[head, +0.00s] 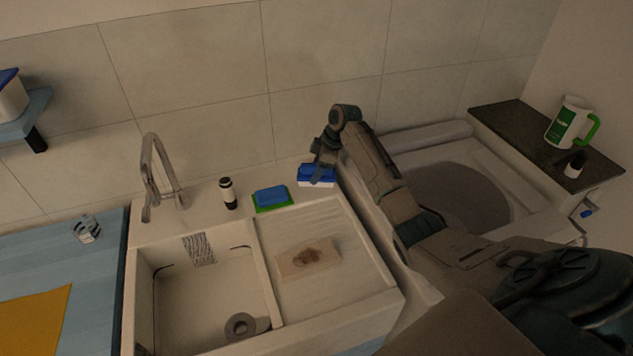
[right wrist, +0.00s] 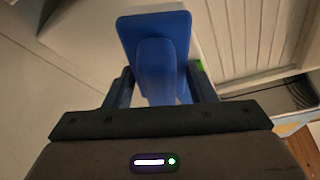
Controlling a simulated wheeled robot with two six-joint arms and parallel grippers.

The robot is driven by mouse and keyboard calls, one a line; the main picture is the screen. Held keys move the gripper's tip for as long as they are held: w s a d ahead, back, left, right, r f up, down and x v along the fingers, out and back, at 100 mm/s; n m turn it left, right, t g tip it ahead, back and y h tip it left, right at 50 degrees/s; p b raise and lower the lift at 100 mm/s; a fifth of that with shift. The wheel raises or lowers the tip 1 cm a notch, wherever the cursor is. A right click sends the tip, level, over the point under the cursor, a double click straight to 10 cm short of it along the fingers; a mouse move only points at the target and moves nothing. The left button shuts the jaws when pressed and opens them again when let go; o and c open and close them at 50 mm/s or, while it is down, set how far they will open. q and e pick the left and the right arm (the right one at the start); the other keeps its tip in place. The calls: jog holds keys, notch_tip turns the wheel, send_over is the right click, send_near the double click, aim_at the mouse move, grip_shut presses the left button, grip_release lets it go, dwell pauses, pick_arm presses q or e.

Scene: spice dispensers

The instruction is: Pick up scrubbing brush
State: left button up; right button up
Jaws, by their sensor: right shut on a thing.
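The scrubbing brush (head: 316,174) has a blue top and a white lower part. In the head view it is at the back right corner of the sink unit, beside the ribbed drainboard. My right gripper (head: 322,165) reaches down to it from above and is shut on it. In the right wrist view the blue brush (right wrist: 155,50) stands between the two fingers of the right gripper (right wrist: 160,88). I cannot tell whether the brush still touches the surface. My left gripper is not in view.
A blue sponge on a green base (head: 272,198) lies just left of the brush. A dark and white bottle (head: 228,193) and a faucet (head: 152,178) stand further left. A dirty board (head: 307,260) lies on the drainboard. A green-and-white mug (head: 566,125) stands on the right ledge.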

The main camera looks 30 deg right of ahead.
jog(key=s+a+r+b, duration=0.1)
jog(key=s+a+b, duration=0.3)
jog(key=s, duration=1)
jog(key=a, duration=0.3)
jog(key=shift+s, duration=0.15)
jog(key=shift+a, duration=0.1)
jog(key=o, duration=0.4)
jog(key=shift+c, duration=0.9)
jog(key=shift+f+b, duration=0.4)
jog(key=shift+b, duration=0.05)
